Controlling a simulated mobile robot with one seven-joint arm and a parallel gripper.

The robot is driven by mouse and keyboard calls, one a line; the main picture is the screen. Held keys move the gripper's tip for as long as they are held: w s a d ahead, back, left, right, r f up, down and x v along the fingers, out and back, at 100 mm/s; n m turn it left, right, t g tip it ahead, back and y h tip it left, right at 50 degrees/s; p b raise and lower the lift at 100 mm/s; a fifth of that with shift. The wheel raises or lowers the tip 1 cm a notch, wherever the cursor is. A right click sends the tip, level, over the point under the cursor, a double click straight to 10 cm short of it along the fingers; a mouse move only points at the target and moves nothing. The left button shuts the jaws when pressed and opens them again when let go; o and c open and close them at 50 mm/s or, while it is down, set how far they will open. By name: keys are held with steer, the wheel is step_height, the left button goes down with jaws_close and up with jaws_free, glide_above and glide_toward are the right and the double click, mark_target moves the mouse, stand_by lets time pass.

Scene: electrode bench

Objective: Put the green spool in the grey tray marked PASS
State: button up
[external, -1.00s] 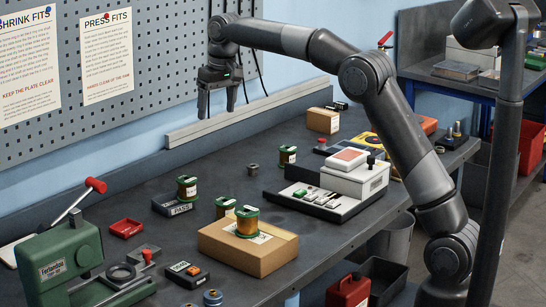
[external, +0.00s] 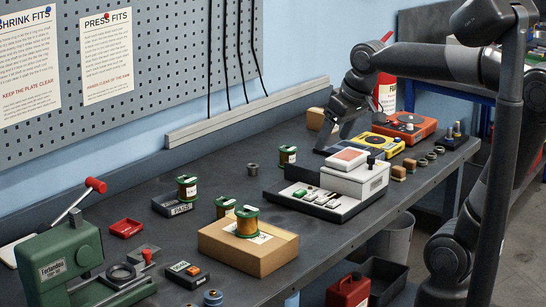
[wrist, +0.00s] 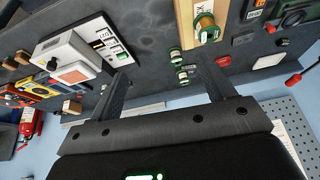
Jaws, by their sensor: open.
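Several spools with green ends stand on the bench in the external view. One (external: 187,188) stands at the grey tray marked PASS (external: 172,209); I cannot tell whether it is in it or behind it. Another spool (external: 288,155) stands alone farther back. One (external: 225,206) is behind the cardboard box, and a copper-wound one (external: 247,221) stands on the box. My gripper (external: 333,138) is open and empty, right of all the spools, near the white-topped device. In the wrist view the box-top spool (wrist: 206,28) and smaller spools (wrist: 175,55) show beyond the fingers.
The cardboard box (external: 235,252) fills the front middle. A white-topped device (external: 335,185), a yellow box (external: 382,146) and an orange unit (external: 405,127) stand right. A green press (external: 60,260) and red tray (external: 127,228) are left. The bench around the lone spool is mostly clear.

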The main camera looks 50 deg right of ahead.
steer(key=s+f, duration=0.7)
steer(key=s, duration=0.2)
steer(key=shift+t, duration=0.4)
